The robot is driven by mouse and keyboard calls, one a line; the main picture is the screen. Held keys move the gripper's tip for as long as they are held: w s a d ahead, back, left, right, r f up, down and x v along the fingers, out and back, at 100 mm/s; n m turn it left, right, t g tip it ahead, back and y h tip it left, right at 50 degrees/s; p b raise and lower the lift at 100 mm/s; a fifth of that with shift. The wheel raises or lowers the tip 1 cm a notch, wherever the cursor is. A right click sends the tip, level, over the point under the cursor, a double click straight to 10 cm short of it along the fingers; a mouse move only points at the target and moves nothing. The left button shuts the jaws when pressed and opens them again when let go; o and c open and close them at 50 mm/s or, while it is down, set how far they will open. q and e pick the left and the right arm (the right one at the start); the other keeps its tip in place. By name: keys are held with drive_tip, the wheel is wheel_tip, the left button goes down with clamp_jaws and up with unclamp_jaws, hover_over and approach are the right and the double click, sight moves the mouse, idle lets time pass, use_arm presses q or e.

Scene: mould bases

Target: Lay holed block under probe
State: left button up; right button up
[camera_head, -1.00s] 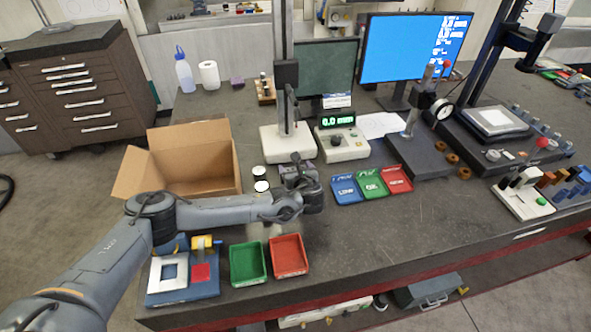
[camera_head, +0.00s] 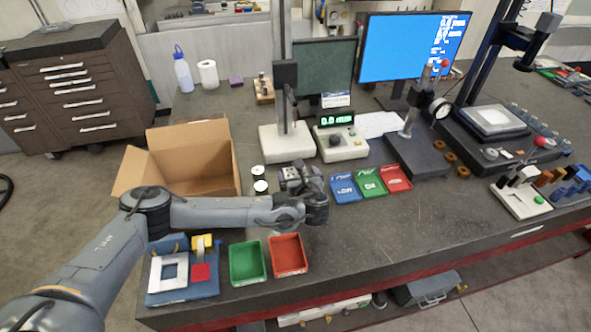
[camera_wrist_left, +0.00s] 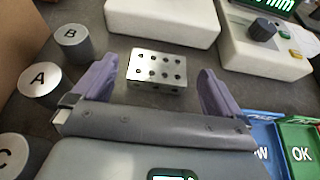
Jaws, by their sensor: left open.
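The holed block (camera_wrist_left: 155,72), a silvery metal block with several dark holes, lies on the bench in the left wrist view. My left gripper (camera_wrist_left: 157,78) is open, with one purple-grey finger on each side of the block and gaps between. In the head view my left gripper (camera_head: 298,174) is low over the bench, in front of the probe stand; I cannot make out the block there. The probe stand has a white base (camera_head: 287,150) and a dark upright column. Its base also shows in the left wrist view (camera_wrist_left: 165,14). My right gripper is not in view.
A readout box (camera_head: 342,144) stands right of the probe stand. Blue (camera_head: 345,188), green (camera_head: 370,182) and red (camera_head: 397,178) trays sit right of my gripper. An open cardboard box (camera_head: 190,168) is left. Lettered cylinders (camera_wrist_left: 72,40) stand left of the gripper.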

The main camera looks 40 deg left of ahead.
use_arm(q)
drive_tip(key=v, duration=0.6)
drive_tip(key=shift+s+d+r, duration=0.15)
drive_tip(key=shift+s+d, duration=0.05)
drive_tip(key=shift+d, duration=0.05)
